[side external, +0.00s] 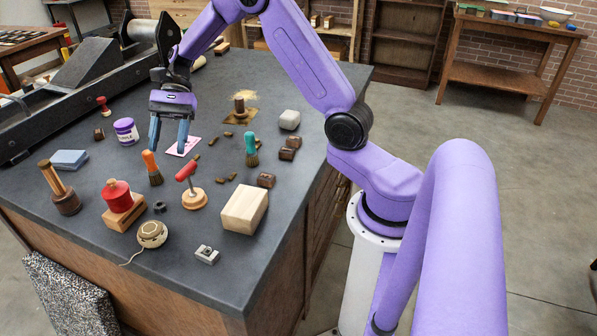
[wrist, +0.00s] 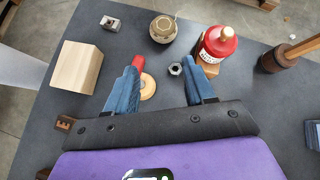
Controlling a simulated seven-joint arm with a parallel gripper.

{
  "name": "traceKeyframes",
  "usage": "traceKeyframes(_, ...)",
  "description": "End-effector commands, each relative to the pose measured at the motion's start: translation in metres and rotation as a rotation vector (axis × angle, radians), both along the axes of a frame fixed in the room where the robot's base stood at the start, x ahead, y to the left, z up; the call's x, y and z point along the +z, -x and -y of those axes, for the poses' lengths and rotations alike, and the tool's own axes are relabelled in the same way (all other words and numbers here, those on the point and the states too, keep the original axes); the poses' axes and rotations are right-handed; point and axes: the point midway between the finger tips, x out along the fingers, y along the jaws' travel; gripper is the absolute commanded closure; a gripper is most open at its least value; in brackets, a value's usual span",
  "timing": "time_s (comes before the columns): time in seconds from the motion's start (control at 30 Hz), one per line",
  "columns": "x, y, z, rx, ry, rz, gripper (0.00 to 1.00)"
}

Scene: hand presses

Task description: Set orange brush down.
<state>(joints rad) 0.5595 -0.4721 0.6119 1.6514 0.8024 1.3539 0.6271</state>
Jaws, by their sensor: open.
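The orange brush (side external: 149,160) shows in the side external view with its orange handle up and dark bristles down, leaning slightly, on the dark grey tabletop (side external: 290,78). My gripper (side external: 168,148) is open above the table, with its blue fingers apart and nothing seen between them. One fingertip appears close to the top of the orange handle in the picture; I cannot tell whether they touch. In the wrist view the gripper (wrist: 162,68) also shows spread fingers, and I cannot make out the orange brush there.
A pink card (side external: 185,146) lies below my gripper. A teal brush (side external: 251,147) stands to the right.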

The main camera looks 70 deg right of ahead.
Motion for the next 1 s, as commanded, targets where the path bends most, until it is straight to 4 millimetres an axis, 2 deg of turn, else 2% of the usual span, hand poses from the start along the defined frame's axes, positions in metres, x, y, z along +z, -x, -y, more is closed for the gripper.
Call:
traceKeyframes(0.03, 0.004, 0.018, -0.014, 0.089, 0.032, 0.037, 0.46)
traceKeyframes(0.1, 0.007, 0.042, -0.030, 0.214, 0.074, 0.091, 0.46)
traceKeyframes(0.2, 0.011, 0.078, -0.047, 0.396, 0.126, 0.171, 0.46)
traceKeyframes(0.4, 0.016, 0.150, -0.064, 0.770, 0.204, 0.349, 0.46)
traceKeyframes(0.57, 0.018, 0.203, -0.063, 1.075, 0.240, 0.505, 0.46)
traceKeyframes(0.7, 0.018, 0.245, -0.054, 1.345, 0.252, 0.651, 0.46)
traceKeyframes(0.9, 0.016, 0.291, -0.035, 1.715, 0.239, 0.863, 0.46)
traceKeyframes(1.0, 0.013, 0.306, -0.027, 1.857, 0.225, 0.949, 0.46)
